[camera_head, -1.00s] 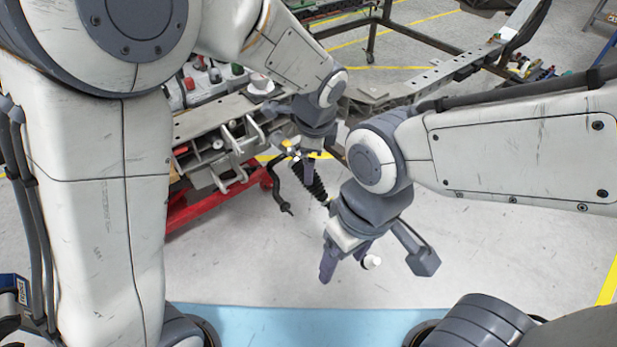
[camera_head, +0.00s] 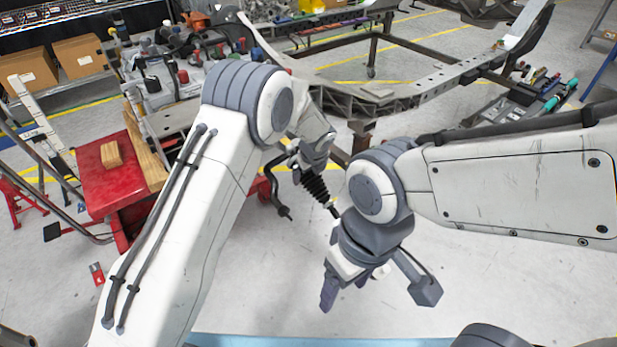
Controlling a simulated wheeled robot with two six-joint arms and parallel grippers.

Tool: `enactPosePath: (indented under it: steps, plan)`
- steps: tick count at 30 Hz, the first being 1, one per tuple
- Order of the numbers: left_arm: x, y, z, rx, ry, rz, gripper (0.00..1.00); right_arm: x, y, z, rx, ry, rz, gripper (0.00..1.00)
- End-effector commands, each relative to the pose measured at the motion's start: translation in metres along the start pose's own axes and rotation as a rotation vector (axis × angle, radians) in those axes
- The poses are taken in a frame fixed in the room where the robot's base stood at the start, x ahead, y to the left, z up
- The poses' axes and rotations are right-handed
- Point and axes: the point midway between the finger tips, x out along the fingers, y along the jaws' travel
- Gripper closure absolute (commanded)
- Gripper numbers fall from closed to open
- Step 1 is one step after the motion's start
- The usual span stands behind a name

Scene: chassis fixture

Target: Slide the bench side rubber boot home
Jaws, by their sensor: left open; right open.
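The black ribbed rubber boot (camera_head: 315,187) sits on a rod that slants down to the right, in the middle of the view. My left gripper (camera_head: 303,158) is at the upper end of the boot; its fingers are mostly hidden behind its own wrist, and I cannot tell whether they touch the boot. My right gripper (camera_head: 350,285) is open, fingers pointing down, below and right of the boot's lower end. The rod's lower end passes behind my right wrist. A small pale piece shows beside the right fingers; I cannot tell what it is.
A black curved bar (camera_head: 274,190) hangs just left of the boot. The metal chassis frame (camera_head: 430,88) stretches behind. A red cart (camera_head: 95,185) with wooden blocks stands left of my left arm. The grey floor below the boot is clear.

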Motion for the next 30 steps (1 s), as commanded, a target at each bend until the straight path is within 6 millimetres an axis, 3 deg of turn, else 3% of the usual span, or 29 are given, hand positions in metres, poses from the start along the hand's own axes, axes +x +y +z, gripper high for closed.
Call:
enactPosePath:
  steps: [6,16,24,30]
  plan:
    - [0.023,0.000,0.000,-0.001,0.000,0.000,0.00,0.003,0.000,0.000,0.000,0.000,0.000,0.30]
    - [0.026,0.000,0.000,-0.001,0.000,0.000,0.00,0.003,0.000,0.000,0.000,0.000,0.000,0.30]
    - [0.026,0.000,0.000,-0.001,0.000,0.000,1.00,0.003,0.000,0.000,0.000,0.000,0.000,0.30]
    - [0.022,0.001,0.006,-0.002,0.000,0.001,1.00,-0.006,0.000,0.000,0.000,0.000,0.000,0.30]
